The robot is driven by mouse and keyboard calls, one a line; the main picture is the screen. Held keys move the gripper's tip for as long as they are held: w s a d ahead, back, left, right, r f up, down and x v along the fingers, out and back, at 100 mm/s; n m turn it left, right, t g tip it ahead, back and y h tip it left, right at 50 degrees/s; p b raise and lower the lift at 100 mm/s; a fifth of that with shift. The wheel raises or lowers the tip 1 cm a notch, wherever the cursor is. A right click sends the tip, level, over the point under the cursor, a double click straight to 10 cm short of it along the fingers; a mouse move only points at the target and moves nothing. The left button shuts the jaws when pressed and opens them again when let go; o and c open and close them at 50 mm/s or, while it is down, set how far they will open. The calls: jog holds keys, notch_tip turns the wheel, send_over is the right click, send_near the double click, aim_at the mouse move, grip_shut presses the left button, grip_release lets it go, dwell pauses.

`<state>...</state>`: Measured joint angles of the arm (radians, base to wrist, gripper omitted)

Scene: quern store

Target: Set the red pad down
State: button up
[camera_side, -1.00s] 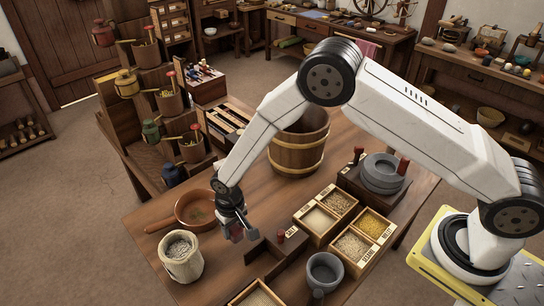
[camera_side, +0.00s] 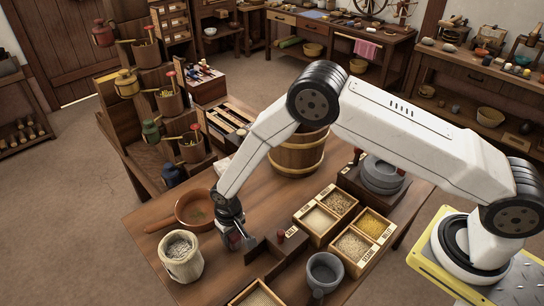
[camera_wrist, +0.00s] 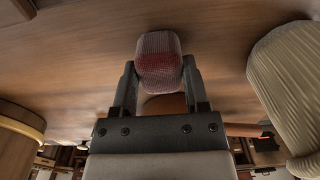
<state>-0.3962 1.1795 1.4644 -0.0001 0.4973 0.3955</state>
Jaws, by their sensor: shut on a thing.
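My gripper (camera_side: 240,240) is low over the wooden table (camera_side: 150,222), between the sack and the dark wooden block. In the wrist view my gripper (camera_wrist: 159,64) is shut on the red pad (camera_wrist: 158,52), a rounded block with a dark red band and paler ribbed ends. The pad sits between the two fingertips, with bare table around it. In the side view the jaws mostly hide the pad. I cannot tell whether it touches the table.
A pan (camera_side: 195,209) and pale sack (camera_side: 181,258) stand left of my gripper. A dark block with a red knob (camera_side: 291,233) is close on the right. Beyond are grain boxes (camera_side: 335,222), a grey mug (camera_side: 325,271), a stone quern (camera_side: 382,173) and a wooden tub (camera_side: 296,153).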

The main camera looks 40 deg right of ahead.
aim_at(233, 234)
jog(key=shift+f, duration=0.15)
jog(key=o, duration=1.2)
jog(key=shift+o, duration=0.2)
jog(key=shift+r, duration=0.2)
notch_tip(233, 234, up, 12)
dwell(0.4)
